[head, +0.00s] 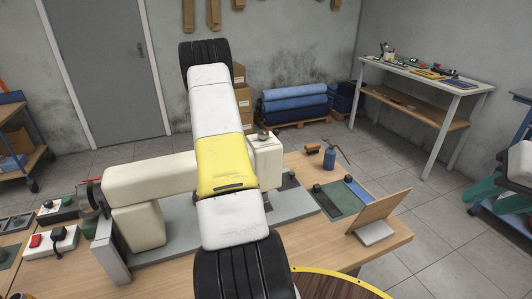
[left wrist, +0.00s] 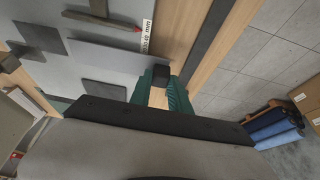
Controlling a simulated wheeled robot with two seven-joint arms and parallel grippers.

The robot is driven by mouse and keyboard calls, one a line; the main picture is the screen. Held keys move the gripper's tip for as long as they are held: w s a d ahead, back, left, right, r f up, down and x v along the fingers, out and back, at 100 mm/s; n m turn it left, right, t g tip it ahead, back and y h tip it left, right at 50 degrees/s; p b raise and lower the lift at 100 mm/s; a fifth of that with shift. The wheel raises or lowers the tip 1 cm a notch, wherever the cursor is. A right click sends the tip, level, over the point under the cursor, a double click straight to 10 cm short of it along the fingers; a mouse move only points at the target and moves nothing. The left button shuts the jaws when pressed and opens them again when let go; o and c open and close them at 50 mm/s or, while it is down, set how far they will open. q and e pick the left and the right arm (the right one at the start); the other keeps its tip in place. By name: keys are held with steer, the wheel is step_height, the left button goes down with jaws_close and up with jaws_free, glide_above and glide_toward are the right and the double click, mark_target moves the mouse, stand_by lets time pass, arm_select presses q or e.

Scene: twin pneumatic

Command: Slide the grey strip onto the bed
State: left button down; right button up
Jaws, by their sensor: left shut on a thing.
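My left gripper (left wrist: 160,95) shows its green fingers in the left wrist view, shut around a dark block (left wrist: 161,75). The block sits at the end of a long grey strip (left wrist: 105,57), apparently part of it. The strip lies over or beside the paler grey bed (left wrist: 55,12); I cannot tell whether they touch. In the head view the bed (head: 180,243) lies under the cream machine (head: 150,180). My left arm hides the left gripper there. My right gripper (head: 485,192) is at the right edge, away from the bench; its opening is unclear.
A switch box (head: 50,241) is at left. A round wooden top with a yellow rim (head: 335,284) is in front.

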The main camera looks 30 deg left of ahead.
arm_select(q)
steer(key=shift+s+d, duration=0.9)
steer(key=shift+d, duration=0.2)
steer(key=shift+s+d, duration=0.9)
steer(key=shift+d, duration=0.25)
steer(key=shift+s+d, duration=0.9)
steer(key=shift+d, duration=0.2)
steer(key=shift+f, duration=0.45)
steer(key=c, duration=1.1)
jaws_free()
steer(key=shift+c, duration=0.2)
steer(key=v, duration=0.2)
steer(key=shift+s+a+r, duration=0.1)
steer(key=shift+a+r, duration=0.05)
steer(key=shift+r, duration=0.25)
steer(key=s+a, duration=0.2)
steer(key=s, duration=0.1)
steer(key=s+a, duration=0.5)
steer(key=s, duration=0.1)
steer(key=shift+s+a, duration=0.2)
steer(key=shift+s, duration=0.05)
